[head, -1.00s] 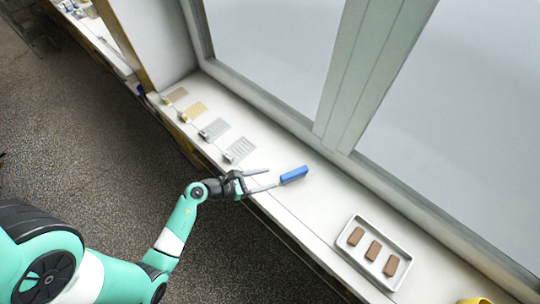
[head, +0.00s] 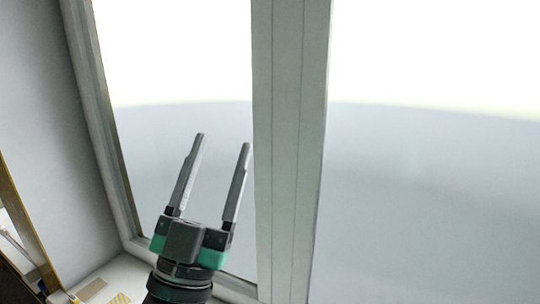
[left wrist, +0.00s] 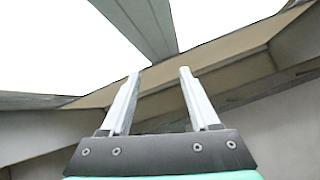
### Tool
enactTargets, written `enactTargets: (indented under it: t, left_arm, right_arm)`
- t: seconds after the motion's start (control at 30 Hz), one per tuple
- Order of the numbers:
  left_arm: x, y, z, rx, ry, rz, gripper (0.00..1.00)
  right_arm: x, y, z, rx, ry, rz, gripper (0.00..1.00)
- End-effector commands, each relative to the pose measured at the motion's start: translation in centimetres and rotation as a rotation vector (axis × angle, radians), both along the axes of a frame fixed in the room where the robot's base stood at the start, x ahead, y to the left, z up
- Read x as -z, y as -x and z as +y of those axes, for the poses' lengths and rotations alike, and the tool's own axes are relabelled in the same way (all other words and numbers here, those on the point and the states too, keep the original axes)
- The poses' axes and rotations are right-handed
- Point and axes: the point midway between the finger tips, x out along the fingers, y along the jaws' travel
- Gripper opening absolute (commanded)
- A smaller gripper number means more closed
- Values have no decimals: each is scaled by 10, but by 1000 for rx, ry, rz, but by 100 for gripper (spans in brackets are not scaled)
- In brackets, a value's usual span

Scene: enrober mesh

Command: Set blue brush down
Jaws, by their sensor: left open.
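My left gripper (head: 223,140) is raised upright in front of the window, with its two fingers apart and nothing between them. It also shows in the left wrist view (left wrist: 159,72), open and empty. The blue brush is in neither view now. My right gripper is not in view.
A pale window post (head: 290,150) stands just right of my left gripper, with glass on both sides. A strip of white sill (head: 127,272) shows at the bottom left, with a brown mesh piece (head: 91,290) and a yellow one (head: 120,299). A grey wall (head: 50,130) bounds the left.

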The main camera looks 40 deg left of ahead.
Motion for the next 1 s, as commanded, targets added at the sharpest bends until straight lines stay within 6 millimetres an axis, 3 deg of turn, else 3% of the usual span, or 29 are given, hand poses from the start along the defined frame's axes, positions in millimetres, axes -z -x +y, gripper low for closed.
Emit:
enactTargets:
  t: [0.03, 0.1, 0.23, 0.27, 0.5, 0.87, 1.0]
  left_arm:
    - [-20, 4, -30, 205, 73, -25, 62]
    - [-35, 8, -66, 441, 142, -19, 62]
    - [-44, 14, -98, 635, 182, 4, 62]
    - [-45, 15, -100, 648, 185, 7, 62]
    - [-44, 14, -100, 648, 186, 10, 62]
    - [-44, 13, -99, 644, 185, 11, 62]
    - [-44, 13, -99, 644, 185, 11, 62]
  right_arm:
    - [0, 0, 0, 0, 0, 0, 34]
    - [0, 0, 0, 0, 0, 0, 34]
    - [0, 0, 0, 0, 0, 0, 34]
    - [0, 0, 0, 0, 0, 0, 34]
    - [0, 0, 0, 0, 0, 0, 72]
    - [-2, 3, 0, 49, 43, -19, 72]
    - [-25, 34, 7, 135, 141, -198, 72]
